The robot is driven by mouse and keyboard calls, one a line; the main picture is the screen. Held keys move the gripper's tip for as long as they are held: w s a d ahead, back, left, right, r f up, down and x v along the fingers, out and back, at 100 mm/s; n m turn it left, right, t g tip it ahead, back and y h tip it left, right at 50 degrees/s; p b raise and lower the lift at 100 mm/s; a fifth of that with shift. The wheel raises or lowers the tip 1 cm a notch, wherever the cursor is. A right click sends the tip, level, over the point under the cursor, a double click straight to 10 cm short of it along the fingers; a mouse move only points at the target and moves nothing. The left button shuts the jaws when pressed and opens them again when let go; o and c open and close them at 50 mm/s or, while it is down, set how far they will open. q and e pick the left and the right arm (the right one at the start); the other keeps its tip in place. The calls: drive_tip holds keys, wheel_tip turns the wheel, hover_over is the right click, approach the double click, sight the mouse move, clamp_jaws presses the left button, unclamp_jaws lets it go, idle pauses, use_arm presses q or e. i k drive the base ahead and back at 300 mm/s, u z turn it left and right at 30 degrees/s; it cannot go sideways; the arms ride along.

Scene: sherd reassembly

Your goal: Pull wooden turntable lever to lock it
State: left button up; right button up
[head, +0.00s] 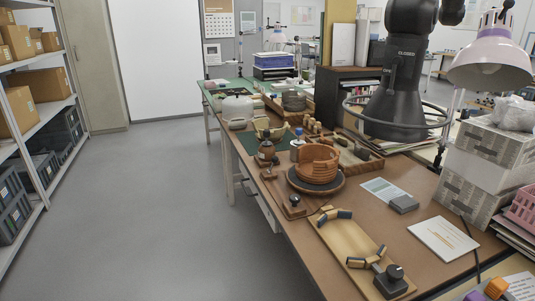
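The turntable (340,186) is a dark round disc on the brown workbench, near the middle of the head view. A partly rebuilt reddish-brown pot (317,168) with banded walls stands upright on it. A narrow wooden piece (284,192) with a small dark knob (294,201) lies along the bench edge, just left of the turntable. It looks like the lever, but it is small and I cannot tell whether it is locked. Neither of my grippers is in view.
A wooden board (345,243) with curved sherd pieces and a dark-knobbed device (391,279) lies nearer. A grey block (404,204) and a white booklet (443,239) lie to the right. A black hood (395,115) hangs over the bench. The floor (165,215) left is clear.

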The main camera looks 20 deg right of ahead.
sight(275, 159)
drive_tip(key=u, duration=0.55)
drive_tip(key=i, duration=1.3)
drive_tip(key=z, duration=0.55)
